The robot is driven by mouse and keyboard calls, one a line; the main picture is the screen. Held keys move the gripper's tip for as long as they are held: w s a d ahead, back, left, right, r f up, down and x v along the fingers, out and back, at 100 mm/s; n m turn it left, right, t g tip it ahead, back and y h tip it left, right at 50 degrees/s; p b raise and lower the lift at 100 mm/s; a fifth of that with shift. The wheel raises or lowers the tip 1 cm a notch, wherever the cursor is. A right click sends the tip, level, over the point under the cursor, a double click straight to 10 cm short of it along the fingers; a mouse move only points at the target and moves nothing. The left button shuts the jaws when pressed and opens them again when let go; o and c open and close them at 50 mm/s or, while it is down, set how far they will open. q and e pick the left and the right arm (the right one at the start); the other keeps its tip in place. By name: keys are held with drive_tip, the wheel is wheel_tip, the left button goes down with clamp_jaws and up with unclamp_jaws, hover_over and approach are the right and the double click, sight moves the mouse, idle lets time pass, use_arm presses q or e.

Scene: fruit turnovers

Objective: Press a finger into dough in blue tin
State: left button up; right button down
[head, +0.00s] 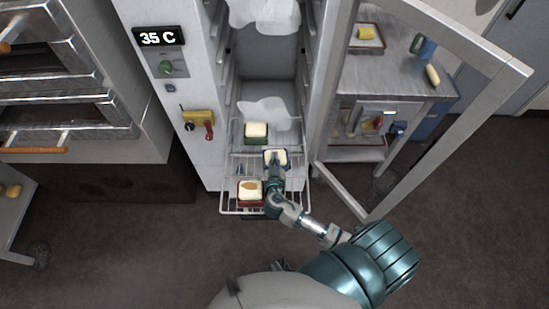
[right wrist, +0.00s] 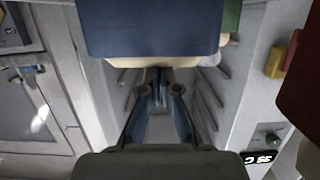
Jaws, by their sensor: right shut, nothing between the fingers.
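The blue tin (head: 286,160) with pale dough (head: 275,154) sits on the pulled-out wire rack of the open cabinet. In the right wrist view the blue tin (right wrist: 150,30) fills the top, with a cream edge of dough (right wrist: 130,61) showing below it. My right gripper (head: 274,166) is shut and empty, its tips overlapping the near part of the blue tin. In the right wrist view the paired fingers (right wrist: 157,78) reach up to the dough edge. I cannot tell whether they touch the dough. My left gripper is not in view.
A green tin (head: 256,141) with dough stands behind, and a red tin (head: 240,199) with dough stands front left on the wire rack (head: 228,212). The cabinet door (head: 345,190) stands open on the right. A display (head: 158,37) reads 35 C.

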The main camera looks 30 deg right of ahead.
drive_tip(key=shift+s+d+f, duration=0.1)
drive_tip(key=shift+s+f, duration=0.1)
drive_tip(key=shift+f, duration=0.2)
drive_tip(key=shift+s+d+f, duration=0.1)
drive_tip(key=shift+s+f, duration=0.05)
drive_tip(key=shift+f, duration=0.25)
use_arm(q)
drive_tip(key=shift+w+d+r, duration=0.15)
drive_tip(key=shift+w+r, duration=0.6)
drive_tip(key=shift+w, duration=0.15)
use_arm(e)
drive_tip(key=shift+a, duration=0.1)
use_arm(q)
drive_tip(key=shift+b, duration=0.3)
use_arm(e)
drive_tip(key=shift+s, duration=0.15)
drive_tip(key=shift+s+a, duration=0.2)
drive_tip(key=shift+s, duration=0.05)
drive_tip(key=v, duration=0.3)
drive_tip(key=r+v, duration=0.1)
drive_tip(key=v, duration=0.2)
drive_tip(key=shift+a+r, duration=0.1)
drive_tip(key=shift+a, duration=0.05)
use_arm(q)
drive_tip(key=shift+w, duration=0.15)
use_arm(e)
drive_tip(key=shift+s+a+r, duration=0.15)
drive_tip(key=shift+a+r, duration=0.15)
drive_tip(key=shift+a, duration=0.2)
